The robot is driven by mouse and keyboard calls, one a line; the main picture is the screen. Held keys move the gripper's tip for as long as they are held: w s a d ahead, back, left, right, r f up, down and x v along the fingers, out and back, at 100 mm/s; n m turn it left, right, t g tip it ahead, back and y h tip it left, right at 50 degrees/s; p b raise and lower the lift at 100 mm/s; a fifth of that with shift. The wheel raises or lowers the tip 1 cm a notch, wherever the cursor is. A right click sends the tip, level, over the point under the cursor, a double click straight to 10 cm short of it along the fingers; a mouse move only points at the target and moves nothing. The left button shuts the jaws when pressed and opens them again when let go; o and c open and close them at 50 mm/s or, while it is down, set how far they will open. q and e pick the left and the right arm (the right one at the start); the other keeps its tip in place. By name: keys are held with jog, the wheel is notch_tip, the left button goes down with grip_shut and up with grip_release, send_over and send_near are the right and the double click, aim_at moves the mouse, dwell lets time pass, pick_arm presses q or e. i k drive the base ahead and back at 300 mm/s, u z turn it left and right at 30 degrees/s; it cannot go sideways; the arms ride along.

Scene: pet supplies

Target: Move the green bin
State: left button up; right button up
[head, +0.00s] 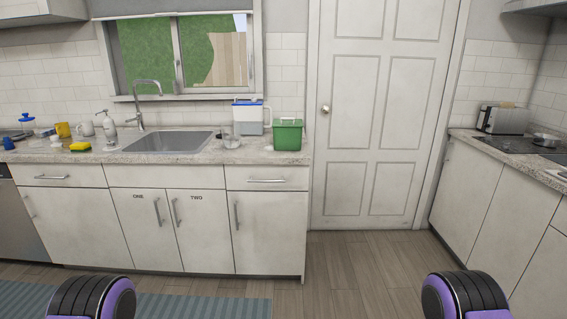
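The green bin (288,134) stands upright on the countertop (261,155), near its right end and right of the sink. Purple and black parts of my two arms show at the bottom left and bottom right edges of the head view, well in front of the counter and apart from the bin. Neither gripper's fingers are in the picture.
The sink (173,142) is further left. A closed white door (372,120) is right of the counter. Open wooden floor (345,275) lies ahead; a striped rug (205,308) is at left.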

aim_at(285, 139)
jog(key=u, duration=0.05)
jog(key=i, duration=0.7)
jog(key=u, duration=0.75)
jog(key=i, duration=0.95)
jog(key=u, duration=0.1)
